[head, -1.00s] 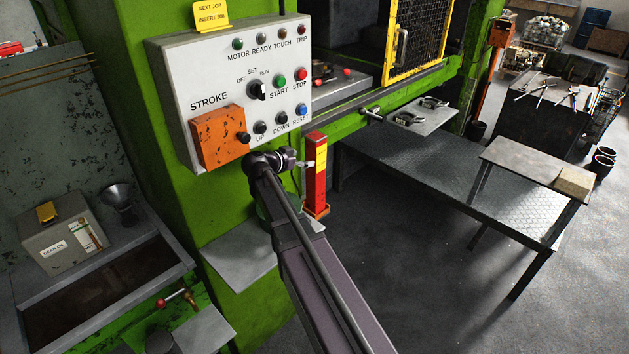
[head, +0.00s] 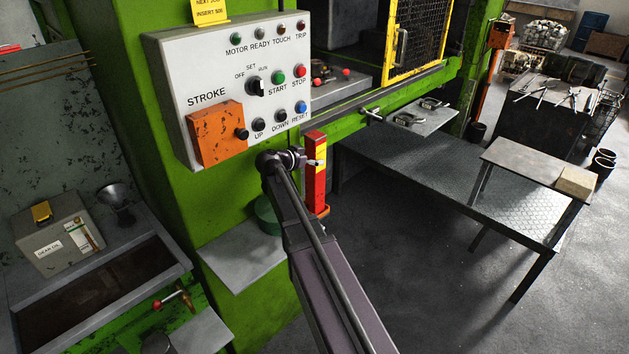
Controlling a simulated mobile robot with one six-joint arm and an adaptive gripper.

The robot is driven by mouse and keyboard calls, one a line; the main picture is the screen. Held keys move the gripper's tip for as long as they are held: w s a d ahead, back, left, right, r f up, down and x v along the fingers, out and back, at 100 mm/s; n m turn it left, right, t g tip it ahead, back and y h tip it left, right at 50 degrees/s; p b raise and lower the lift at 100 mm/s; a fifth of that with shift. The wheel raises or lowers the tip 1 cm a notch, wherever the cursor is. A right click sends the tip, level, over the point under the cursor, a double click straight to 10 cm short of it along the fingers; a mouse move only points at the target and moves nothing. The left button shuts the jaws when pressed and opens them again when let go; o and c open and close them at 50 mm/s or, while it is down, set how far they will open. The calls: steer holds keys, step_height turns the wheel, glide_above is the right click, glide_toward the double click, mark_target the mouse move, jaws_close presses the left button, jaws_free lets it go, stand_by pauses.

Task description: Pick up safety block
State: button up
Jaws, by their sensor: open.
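The safety block (head: 315,182) is an upright red post with a yellow label on its front. It stands in an orange holder at its foot, beside the green press frame and below the control panel's right edge. My arm reaches up from the bottom of the head view, and its wrist end is just left of the block's upper part. My gripper (head: 312,163) is open at the upper part of the block, small in the view. Whether its fingers touch the block I cannot tell.
The control panel (head: 230,85) with buttons and an orange stroke cover is close above my wrist. A grey shelf (head: 240,255) with a green round container (head: 268,214) lies left of my arm. A metal table (head: 420,190) stands to the right. The floor between is clear.

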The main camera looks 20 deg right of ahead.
mark_target(309, 147)
steer(key=shift+w+d+f, duration=0.2)
steer(key=shift+w+d, duration=0.05)
steer(key=shift+d, duration=0.35)
steer(key=c, duration=1.2)
steer(key=shift+r, duration=0.3)
steer(key=shift+r+p, duration=1.6)
steer(key=shift+p, duration=0.2)
steer(key=s+d, duration=0.2)
steer(key=s, duration=0.3)
steer(key=s+d, duration=0.2)
steer(key=s, duration=0.4)
steer(key=s+d, duration=0.2)
steer(key=s, duration=0.4)
steer(key=shift+f, duration=0.1)
